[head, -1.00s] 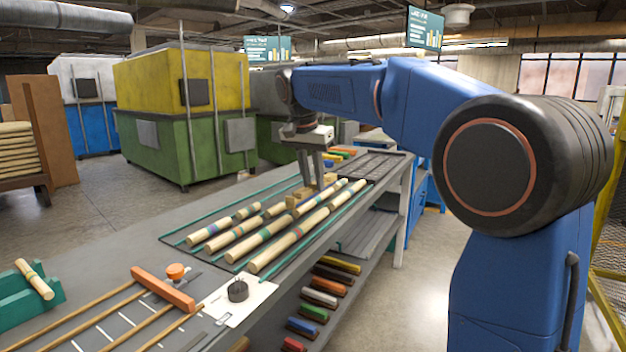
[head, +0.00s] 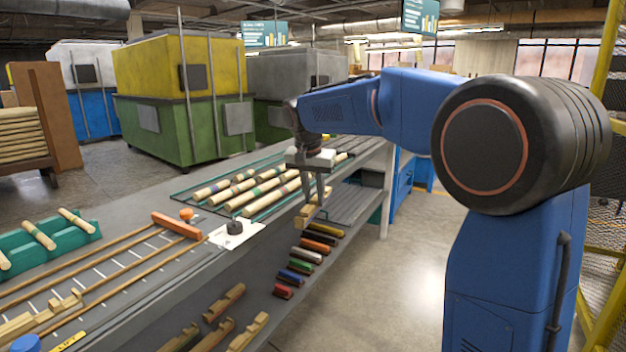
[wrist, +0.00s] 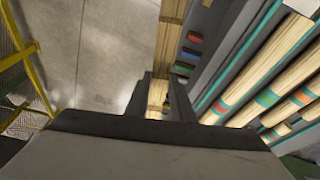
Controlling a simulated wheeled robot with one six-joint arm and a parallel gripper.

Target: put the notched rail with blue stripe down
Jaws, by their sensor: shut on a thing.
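My gripper (head: 313,196) is shut on a pale wooden notched rail (head: 307,215), held off the right edge of the bench, in front of the lower shelf. In the wrist view the rail (wrist: 171,25) runs between my fingers (wrist: 161,98) and out of the top of the frame. I cannot make out a blue stripe on it; the fingers and its small size hide detail. Other notched rails (head: 225,302) lie on the near part of the lower shelf.
Striped turned spindles (head: 268,190) lie in a green-edged rack on the bench top. Several coloured blocks (head: 308,255) line the lower shelf, with a grey ribbed tray (head: 352,205) behind them. A green stand (head: 85,232) is at the left. Open floor lies right of the bench.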

